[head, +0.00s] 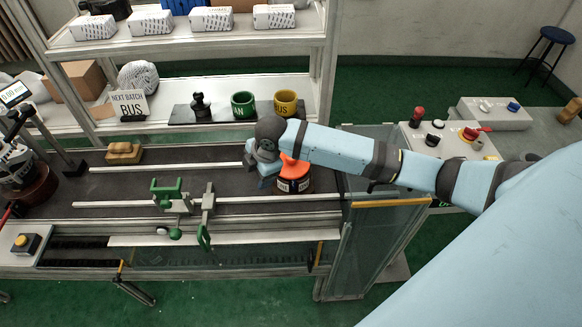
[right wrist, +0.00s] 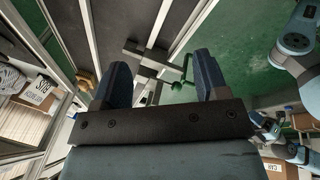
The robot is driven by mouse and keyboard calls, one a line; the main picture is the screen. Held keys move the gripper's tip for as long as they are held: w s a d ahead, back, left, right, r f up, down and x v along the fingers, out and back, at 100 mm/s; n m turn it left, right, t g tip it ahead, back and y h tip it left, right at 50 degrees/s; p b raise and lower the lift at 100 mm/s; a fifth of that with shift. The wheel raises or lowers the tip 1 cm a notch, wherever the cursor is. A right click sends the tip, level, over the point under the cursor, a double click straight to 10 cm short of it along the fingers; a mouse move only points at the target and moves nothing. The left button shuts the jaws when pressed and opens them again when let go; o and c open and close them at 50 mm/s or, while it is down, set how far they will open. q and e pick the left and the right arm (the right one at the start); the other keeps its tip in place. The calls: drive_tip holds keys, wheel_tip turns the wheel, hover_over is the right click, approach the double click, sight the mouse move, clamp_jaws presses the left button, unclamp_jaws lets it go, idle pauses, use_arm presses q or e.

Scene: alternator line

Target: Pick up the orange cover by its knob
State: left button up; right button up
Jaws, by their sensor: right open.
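The orange cover (head: 292,170) sits on a dark round housing with a white-lettered band, on the grey line bed. Part of it is hidden behind my right wrist. My right gripper (head: 267,174) is at the cover's left side in the head view, with its blue fingers pointing down and left. In the right wrist view the gripper (right wrist: 163,68) is open, its two fingers wide apart with nothing between them. The cover and its knob do not show there, and I cannot make out the knob in the head view. My left gripper does not show in the head view.
A green clamp fixture (head: 170,195) stands on rails left of the cover. A tan block (head: 124,153) lies farther left. A shelf behind holds a green cup (head: 243,104), a yellow cup (head: 286,102) and a black knobbed part (head: 200,105). A glass panel (head: 375,235) stands right.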

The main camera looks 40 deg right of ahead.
drive_tip(key=w+d+r+n+g+h+b, duration=0.2)
drive_tip(key=w+d+r+n+h, duration=0.15)
drive_tip(key=d+r, duration=0.65)
hover_over(291, 160)
drive_tip(key=w, duration=0.2)
drive_tip(key=shift+m, duration=0.25)
drive_tip(key=f, duration=0.9)
drive_tip(key=shift+s+d+p, duration=0.1)
drive_tip(key=shift+d+p, duration=0.2)
drive_tip(key=shift+p, duration=0.1)
drive_tip(key=shift+s+d+f+p, duration=0.1)
drive_tip(key=shift+s+f+p, duration=0.1)
drive_tip(key=shift+f, duration=1.15)
drive_tip(key=shift+s+f+p, duration=0.1)
drive_tip(key=shift+s+f, duration=0.1)
drive_tip(key=shift+f, duration=1.15)
drive_tip(key=c, duration=1)
drive_tip(key=shift+r, duration=0.1)
